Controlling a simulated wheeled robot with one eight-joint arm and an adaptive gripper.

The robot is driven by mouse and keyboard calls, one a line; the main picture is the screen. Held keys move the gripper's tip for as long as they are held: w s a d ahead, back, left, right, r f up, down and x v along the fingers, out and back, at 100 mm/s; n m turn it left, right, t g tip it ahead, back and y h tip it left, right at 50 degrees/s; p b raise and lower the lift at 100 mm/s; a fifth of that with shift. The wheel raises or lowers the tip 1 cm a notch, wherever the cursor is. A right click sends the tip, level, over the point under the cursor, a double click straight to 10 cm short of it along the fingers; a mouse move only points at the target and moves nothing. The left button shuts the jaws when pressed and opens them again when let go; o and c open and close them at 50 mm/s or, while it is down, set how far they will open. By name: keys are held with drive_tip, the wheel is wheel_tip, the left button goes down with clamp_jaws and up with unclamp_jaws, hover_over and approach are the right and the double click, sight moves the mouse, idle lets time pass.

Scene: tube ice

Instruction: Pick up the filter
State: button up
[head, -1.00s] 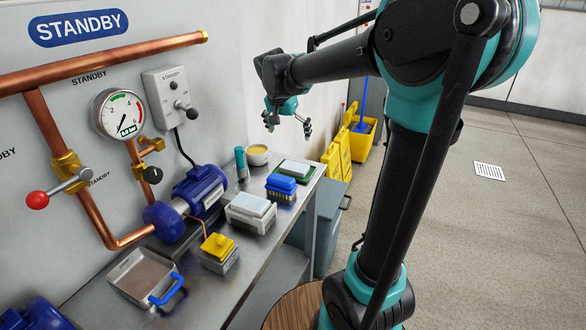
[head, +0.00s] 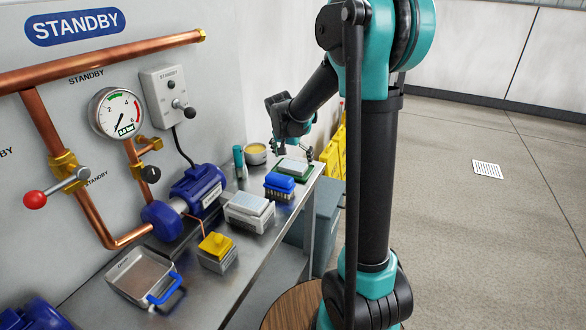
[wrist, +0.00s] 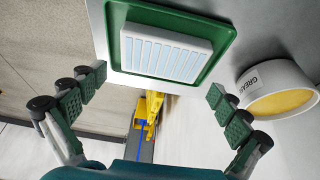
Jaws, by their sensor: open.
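What looks like the filter (head: 293,164), a white block with ribbed slats, lies on a green tray (head: 306,172) at the far end of the steel bench. In the wrist view the filter (wrist: 165,55) sits inside the green tray's raised rim (wrist: 222,55), just ahead of the fingers. My gripper (head: 294,149) hangs over that end of the bench, close to the filter. In the wrist view my gripper (wrist: 161,92) is open and empty, its fingers spread wider than the filter and not touching it.
A grease tub (wrist: 272,88) stands right beside the tray, near the right finger; it also shows in the head view (head: 255,154). A teal cylinder (head: 239,162) and a blue-topped block (head: 279,184) are close by. Pipes and a pump (head: 200,188) line the wall side.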

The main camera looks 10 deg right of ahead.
sight(294, 163)
drive_tip(key=shift+x, duration=1.1)
drive_tip(key=c, duration=1)
drive_tip(key=shift+r, duration=0.1)
wheel_tip(294, 163, up, 20)
drive_tip(key=shift+f, duration=0.1)
